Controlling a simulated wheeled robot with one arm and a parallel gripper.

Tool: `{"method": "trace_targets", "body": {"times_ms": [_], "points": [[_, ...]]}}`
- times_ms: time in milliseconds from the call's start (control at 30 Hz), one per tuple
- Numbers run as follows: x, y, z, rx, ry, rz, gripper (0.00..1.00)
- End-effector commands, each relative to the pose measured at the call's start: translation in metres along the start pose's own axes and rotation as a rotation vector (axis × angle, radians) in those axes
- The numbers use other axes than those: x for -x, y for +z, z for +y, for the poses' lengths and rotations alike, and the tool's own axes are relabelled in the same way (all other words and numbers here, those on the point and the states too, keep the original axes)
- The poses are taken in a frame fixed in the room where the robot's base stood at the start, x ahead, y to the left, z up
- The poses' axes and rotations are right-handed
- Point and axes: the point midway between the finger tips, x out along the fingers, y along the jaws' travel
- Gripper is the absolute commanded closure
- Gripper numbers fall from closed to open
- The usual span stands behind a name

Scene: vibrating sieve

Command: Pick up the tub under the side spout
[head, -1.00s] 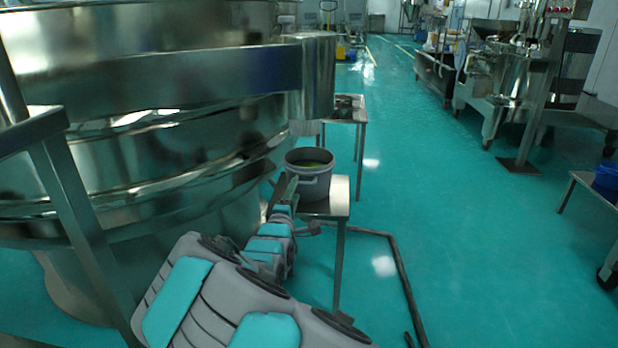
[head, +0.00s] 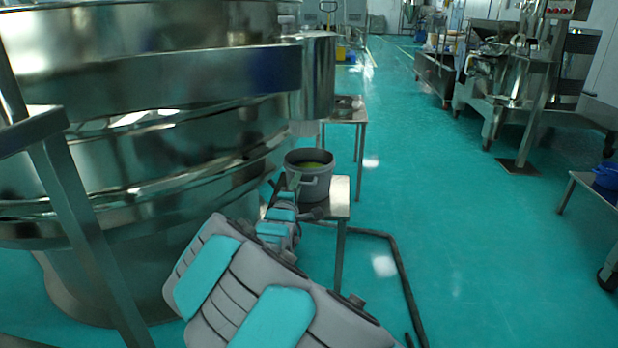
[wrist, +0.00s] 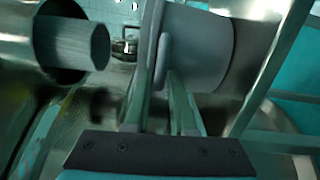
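The tub (head: 318,186) is a grey round pot with a yellow-green content. It stands upright on a small steel stand (head: 338,205), just below and right of the side spout (head: 318,85) of the big steel sieve. My gripper (head: 281,185) is at the tub's near left side. In the wrist view the tub (wrist: 205,45) lies beyond my gripper (wrist: 160,80), with its side handle (wrist: 163,55) between the fingertips. The fingers are apart; whether either touches the handle I cannot tell. The spout's open end (wrist: 80,45) is at the upper left there.
The steel sieve body (head: 150,80) fills the left side, close to my arm. A second small steel table (head: 348,115) stands behind the tub. A dark floor pipe (head: 400,280) runs at the right of the stand.

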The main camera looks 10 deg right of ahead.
Motion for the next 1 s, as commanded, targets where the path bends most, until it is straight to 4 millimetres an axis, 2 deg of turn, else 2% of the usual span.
{"method": "trace_targets", "body": {"times_ms": [33, 200, 1000], "points": [[0.0001, 0.0000, -0.0001, 0.000, 0.000, 0.000, 0.84], [0.0001, -0.0001, -0.0001, 0.000, 0.000, 0.000, 1.00], [0.0001, 0.0001, -0.0004, 0.000, -0.001, 0.000, 1.00]]}}
